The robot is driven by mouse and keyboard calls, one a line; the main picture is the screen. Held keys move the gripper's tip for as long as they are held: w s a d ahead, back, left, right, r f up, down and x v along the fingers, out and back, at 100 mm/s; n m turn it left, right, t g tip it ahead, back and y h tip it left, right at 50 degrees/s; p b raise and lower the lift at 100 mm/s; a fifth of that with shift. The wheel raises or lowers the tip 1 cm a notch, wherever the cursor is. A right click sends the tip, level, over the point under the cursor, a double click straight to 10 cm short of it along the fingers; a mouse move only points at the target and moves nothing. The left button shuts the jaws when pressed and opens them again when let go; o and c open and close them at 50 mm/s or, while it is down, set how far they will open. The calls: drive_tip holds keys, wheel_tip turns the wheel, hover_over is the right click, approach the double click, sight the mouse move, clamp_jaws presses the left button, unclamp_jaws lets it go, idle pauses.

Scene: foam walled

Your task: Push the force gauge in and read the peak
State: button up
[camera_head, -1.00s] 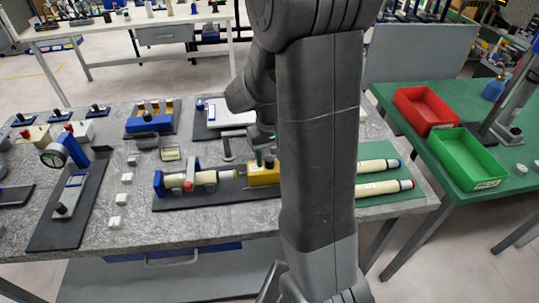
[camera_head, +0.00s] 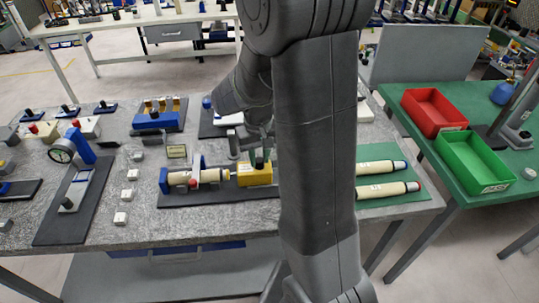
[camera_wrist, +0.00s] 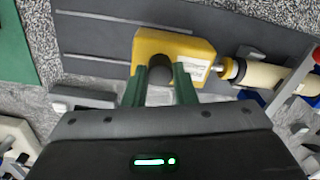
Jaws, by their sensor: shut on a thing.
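A yellow block (camera_head: 255,177) with a black knob stands on a dark mat. My gripper (camera_head: 260,156) is above it, mostly hidden behind my arm in the head view. In the wrist view its green fingers (camera_wrist: 160,85) stand on both sides of the black knob (camera_wrist: 160,70), shut on it. A cream cylinder (camera_head: 207,176), seemingly the force gauge, lies level on the same mat, through a blue bracket (camera_head: 165,180) with a red piece (camera_head: 194,184) on it. In the wrist view its narrow tip (camera_wrist: 228,68) meets the yellow block (camera_wrist: 200,48). No reading is legible.
A dial (camera_head: 61,152) on a blue stand is at the left. Small white blocks (camera_head: 127,194) lie between the mats. Two cream cylinders (camera_head: 388,190) lie on a green mat at right, near red (camera_head: 433,111) and green (camera_head: 473,161) bins.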

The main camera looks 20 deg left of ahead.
drive_tip(key=shift+a, duration=0.15)
drive_tip(key=o, duration=1)
drive_tip(key=shift+s, duration=0.1)
wheel_tip(320, 180, up, 14)
drive_tip(key=shift+f, duration=0.1)
idle(1.0)
wheel_tip(320, 180, down, 14)
drive_tip(key=shift+r, duration=0.1)
drive_tip(key=shift+w+d, duration=0.3)
drive_tip(key=shift+d, duration=0.1)
